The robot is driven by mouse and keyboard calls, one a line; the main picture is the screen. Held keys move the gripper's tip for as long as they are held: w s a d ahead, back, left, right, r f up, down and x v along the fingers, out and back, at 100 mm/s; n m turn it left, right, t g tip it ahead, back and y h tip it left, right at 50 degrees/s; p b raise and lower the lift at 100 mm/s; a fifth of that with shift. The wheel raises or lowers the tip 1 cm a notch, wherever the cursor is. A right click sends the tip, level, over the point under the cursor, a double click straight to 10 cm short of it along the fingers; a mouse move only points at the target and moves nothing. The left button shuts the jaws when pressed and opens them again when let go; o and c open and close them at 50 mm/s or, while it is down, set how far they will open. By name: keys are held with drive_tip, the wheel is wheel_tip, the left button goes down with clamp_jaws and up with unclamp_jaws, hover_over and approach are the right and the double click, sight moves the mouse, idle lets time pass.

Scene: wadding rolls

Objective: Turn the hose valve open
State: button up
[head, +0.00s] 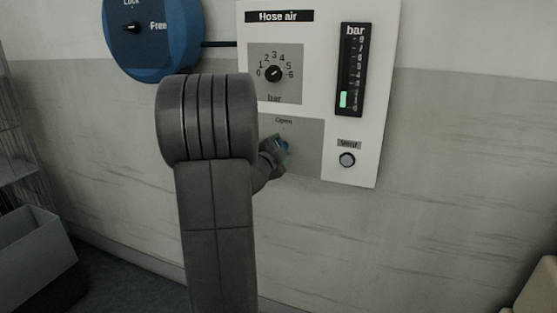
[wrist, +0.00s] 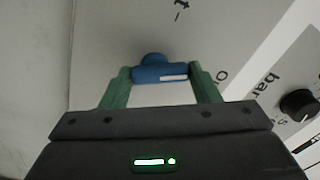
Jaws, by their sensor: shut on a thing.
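The hose valve is a blue handle (wrist: 160,73) with a white stripe. In the wrist view it sits between the two green fingers of my gripper (wrist: 160,88), which are shut on it from both sides. In the head view only a little of the blue handle (head: 282,146) shows, on a grey plate (head: 308,148) under the word "Open". My gripper (head: 277,152) is there too, mostly hidden behind my arm. The lower left of the plate is also hidden.
The white "Hose air" panel (head: 384,60) has a pressure knob (head: 273,72), a bar gauge (head: 351,70) with a short green bar low down, and a round "Vent" button (head: 347,160). A blue hose reel (head: 160,45) hangs at upper left. A grey bin (head: 35,255) stands at lower left.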

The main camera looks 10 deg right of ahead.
drive_tip(key=m+b, duration=0.4)
drive_tip(key=m, duration=0.1)
drive_tip(key=shift+s+d+m, duration=0.1)
drive_tip(key=shift+d+m, duration=0.05)
drive_tip(key=shift+m, duration=0.15)
idle(0.4)
drive_tip(key=o, duration=1)
drive_tip(key=shift+s, duration=0.1)
drive_tip(key=v, duration=1.3)
drive_tip(key=shift+s+a, duration=0.25)
drive_tip(key=shift+a, duration=0.05)
drive_tip(key=shift+w+d, duration=0.1)
